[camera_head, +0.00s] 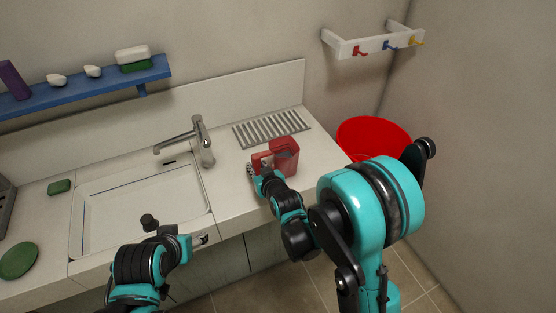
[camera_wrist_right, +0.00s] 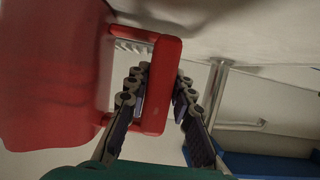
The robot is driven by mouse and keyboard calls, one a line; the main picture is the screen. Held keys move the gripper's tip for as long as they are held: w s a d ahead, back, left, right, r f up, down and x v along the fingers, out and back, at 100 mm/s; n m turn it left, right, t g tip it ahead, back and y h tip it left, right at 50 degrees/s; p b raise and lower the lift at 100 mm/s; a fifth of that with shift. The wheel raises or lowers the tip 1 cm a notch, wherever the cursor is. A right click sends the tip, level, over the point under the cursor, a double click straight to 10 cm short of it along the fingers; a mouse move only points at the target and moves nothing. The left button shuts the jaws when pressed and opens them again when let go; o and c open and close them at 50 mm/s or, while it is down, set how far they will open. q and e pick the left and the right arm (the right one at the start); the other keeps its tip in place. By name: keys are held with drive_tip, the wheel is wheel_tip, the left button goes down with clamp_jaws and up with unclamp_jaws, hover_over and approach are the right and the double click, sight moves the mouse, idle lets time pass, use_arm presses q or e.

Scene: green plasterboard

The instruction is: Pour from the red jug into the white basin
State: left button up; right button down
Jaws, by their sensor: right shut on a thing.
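The red jug (camera_head: 285,155) is on the counter right of the tap; I cannot tell whether it touches the counter. It looks roughly upright. My right gripper (camera_head: 255,171) is at its left side, and in the right wrist view the fingers (camera_wrist_right: 161,76) are shut on the handle of the jug (camera_wrist_right: 58,80).
The tap (camera_head: 201,142) stands between basin and jug. A grey slatted drainer (camera_head: 272,128) lies behind the jug. A red bucket (camera_head: 372,133) is at the right. A green plate (camera_head: 18,261) and green sponge (camera_head: 60,186) lie left. A blue shelf (camera_head: 80,88) is above.

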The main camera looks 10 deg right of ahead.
sight(257, 159)
wheel_tip(257, 159, up, 4)
drive_tip(key=shift+r+p, duration=0.25)
drive_tip(key=shift+p, duration=1)
drive_tip(key=w+d+r+p+v, duration=0.1)
drive_tip(key=p+v, duration=0.2)
drive_tip(key=v, duration=1)
drive_tip(key=shift+r+p, duration=0.2)
drive_tip(key=shift+p, duration=0.15)
drive_tip(key=shift+s, duration=0.1)
